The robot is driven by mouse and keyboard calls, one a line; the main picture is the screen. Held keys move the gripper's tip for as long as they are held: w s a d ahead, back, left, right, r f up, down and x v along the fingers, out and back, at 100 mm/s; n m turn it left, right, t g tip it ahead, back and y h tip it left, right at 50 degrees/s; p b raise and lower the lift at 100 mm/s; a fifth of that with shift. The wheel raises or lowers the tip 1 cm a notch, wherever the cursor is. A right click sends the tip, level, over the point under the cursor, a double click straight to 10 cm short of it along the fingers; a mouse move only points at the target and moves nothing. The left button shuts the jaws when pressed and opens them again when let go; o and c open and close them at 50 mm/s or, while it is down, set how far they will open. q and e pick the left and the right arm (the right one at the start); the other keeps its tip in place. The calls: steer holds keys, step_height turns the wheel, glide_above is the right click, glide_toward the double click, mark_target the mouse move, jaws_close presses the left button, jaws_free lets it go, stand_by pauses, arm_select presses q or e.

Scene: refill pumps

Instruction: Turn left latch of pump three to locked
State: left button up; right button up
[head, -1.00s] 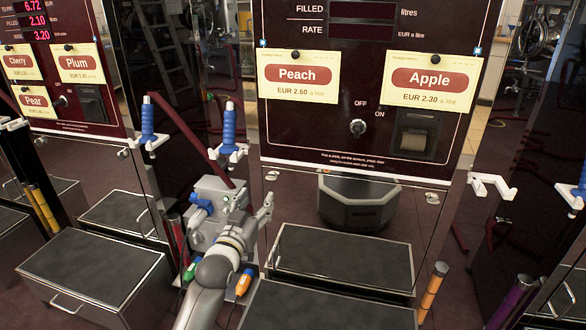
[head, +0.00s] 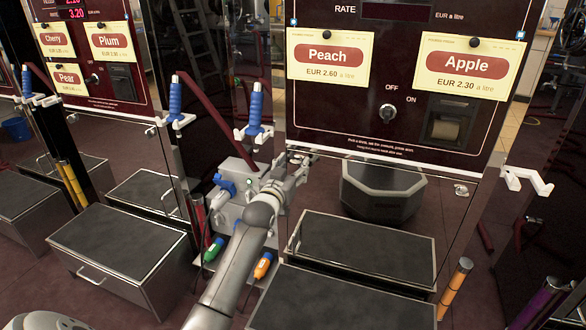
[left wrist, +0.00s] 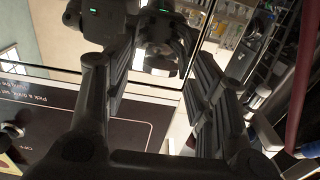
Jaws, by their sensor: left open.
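The Peach and Apple pump has a dark red front panel (head: 340,120); no pump number is readable. A small silver latch (head: 462,190) sits below its lower right corner. At its lower left corner my left gripper (head: 296,168) covers the place of the left latch, so I cannot tell its setting or whether I touch it. In the left wrist view the gripper's two dark fingers (left wrist: 150,75) are spread apart with nothing visibly held, and the panel's printed edge (left wrist: 75,115) lies at the lower left. My right gripper is out of view.
Blue-handled nozzles (head: 255,115) hang in white holders just left of the gripper. A grey box with a blue plug (head: 226,184) stands behind my arm. Black-topped steps (head: 365,248) are below the panel. A white hook (head: 528,180) juts out at the right.

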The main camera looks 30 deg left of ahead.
arm_select(q)
steer(key=shift+w, duration=0.2)
steer(key=c, duration=1)
